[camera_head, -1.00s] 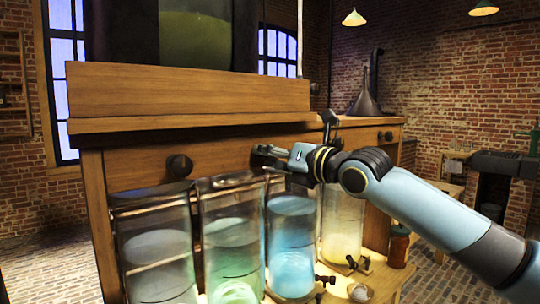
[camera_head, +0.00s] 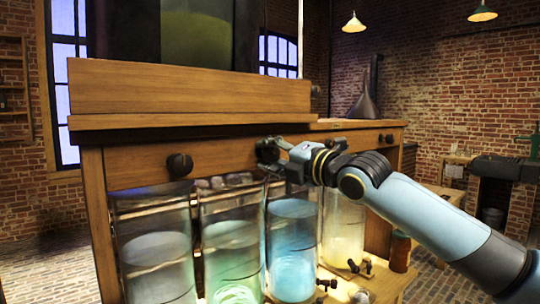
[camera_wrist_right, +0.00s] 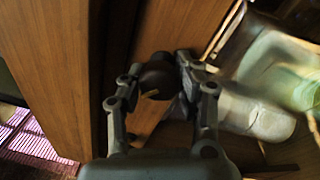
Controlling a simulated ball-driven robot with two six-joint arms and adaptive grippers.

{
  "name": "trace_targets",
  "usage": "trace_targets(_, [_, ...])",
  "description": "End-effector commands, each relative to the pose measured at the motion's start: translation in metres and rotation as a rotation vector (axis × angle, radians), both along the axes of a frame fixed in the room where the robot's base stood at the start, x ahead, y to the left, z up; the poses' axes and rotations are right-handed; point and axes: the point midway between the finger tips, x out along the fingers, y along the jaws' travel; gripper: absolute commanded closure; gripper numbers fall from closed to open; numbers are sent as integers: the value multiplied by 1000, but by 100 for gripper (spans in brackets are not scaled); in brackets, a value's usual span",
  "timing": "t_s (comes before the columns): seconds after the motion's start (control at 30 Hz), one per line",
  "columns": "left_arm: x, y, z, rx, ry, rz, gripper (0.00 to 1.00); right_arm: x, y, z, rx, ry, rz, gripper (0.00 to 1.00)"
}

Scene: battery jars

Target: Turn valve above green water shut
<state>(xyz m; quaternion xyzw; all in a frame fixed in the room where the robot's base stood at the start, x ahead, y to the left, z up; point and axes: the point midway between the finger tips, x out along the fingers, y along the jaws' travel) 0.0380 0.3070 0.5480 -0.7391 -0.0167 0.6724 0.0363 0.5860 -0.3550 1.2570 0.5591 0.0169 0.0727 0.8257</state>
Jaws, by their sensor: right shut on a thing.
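A dark round valve knob (camera_wrist_right: 157,76) with a pale pointer mark sits on the wooden front panel. In the wrist view, both fingers of my right gripper (camera_wrist_right: 158,82) are around it and shut on it. In the head view, my right gripper (camera_head: 272,158) meets the panel above the glass jars and partly covers this knob (camera_head: 266,149). The glass jar with green water (camera_head: 232,262) stands below and slightly left of it, second from the left. In the wrist view, a jar with greenish content (camera_wrist_right: 275,75) shows at right. My left gripper is not in view.
A jar of clear liquid (camera_head: 157,265) stands left of the green one; jars of blue (camera_head: 292,255) and yellow liquid (camera_head: 343,235) stand right, close under my right arm. Another knob (camera_head: 179,165) is at left. A brown bottle (camera_head: 400,252) stands beside the jars.

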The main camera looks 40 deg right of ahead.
Motion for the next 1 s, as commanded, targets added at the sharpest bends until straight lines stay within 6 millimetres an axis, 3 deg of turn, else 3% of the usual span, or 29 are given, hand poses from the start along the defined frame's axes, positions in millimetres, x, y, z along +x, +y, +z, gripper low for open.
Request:
trace_targets(0.6, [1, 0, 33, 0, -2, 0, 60, 0, 0, 3, 571, 48, -2, 100])
trace_targets(1.0, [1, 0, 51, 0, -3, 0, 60, 0, 0, 2, 805, 66, -3, 100])
